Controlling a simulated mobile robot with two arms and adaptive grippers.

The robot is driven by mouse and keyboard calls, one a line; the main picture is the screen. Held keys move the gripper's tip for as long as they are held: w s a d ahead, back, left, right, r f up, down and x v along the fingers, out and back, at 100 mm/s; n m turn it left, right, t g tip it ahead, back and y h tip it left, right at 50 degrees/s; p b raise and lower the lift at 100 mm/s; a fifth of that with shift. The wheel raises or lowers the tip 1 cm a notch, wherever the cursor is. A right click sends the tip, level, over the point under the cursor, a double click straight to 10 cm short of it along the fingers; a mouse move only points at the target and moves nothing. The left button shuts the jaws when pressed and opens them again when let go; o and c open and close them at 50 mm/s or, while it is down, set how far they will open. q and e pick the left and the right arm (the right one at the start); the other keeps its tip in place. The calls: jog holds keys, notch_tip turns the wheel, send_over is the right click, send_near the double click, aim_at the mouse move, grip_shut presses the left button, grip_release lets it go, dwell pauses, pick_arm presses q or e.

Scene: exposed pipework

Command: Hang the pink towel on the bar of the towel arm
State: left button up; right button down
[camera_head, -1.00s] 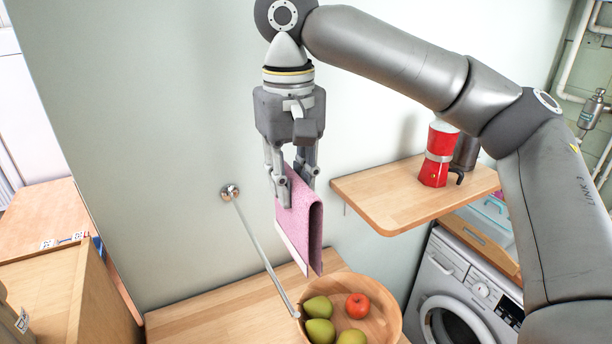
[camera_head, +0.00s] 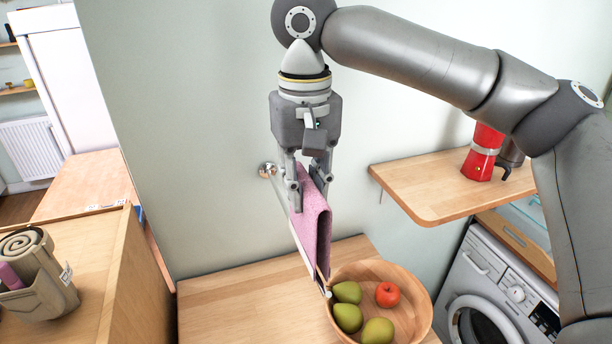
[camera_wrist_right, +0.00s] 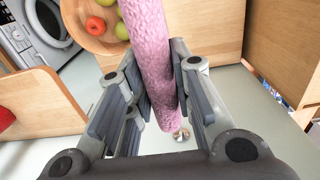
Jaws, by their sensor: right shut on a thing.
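The pink towel (camera_head: 318,225) is folded over and hangs down from my right gripper (camera_head: 308,190). My right gripper is shut on its top fold and points straight down. In the right wrist view the towel (camera_wrist_right: 148,50) runs between the two fingers. The towel arm's round wall mount (camera_head: 267,170) shows just left of the gripper, and its bar (camera_head: 281,197) comes out from the wall toward the front. Most of the bar is hidden behind the towel; its front end shows near the towel's lower corner. I cannot tell whether towel and bar touch. My left gripper is out of view.
A wooden bowl (camera_head: 418,322) with green pears and a red apple (camera_head: 387,294) stands on the wooden counter (camera_head: 230,300) below the towel. A wall shelf (camera_head: 430,196) with a red moka pot (camera_head: 482,152) is to the right. A cabinet (camera_head: 125,270) holding a rolled-towel basket (camera_head: 38,285) is at left.

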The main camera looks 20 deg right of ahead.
jog(key=shift+a+f+b, duration=0.1)
jog(key=shift+f+b, duration=1.2)
jog(key=shift+f, duration=2.8)
jog(key=shift+f+b, duration=0.75)
jog(key=shift+f, duration=2)
jog(key=c, duration=1.2)
grip_release()
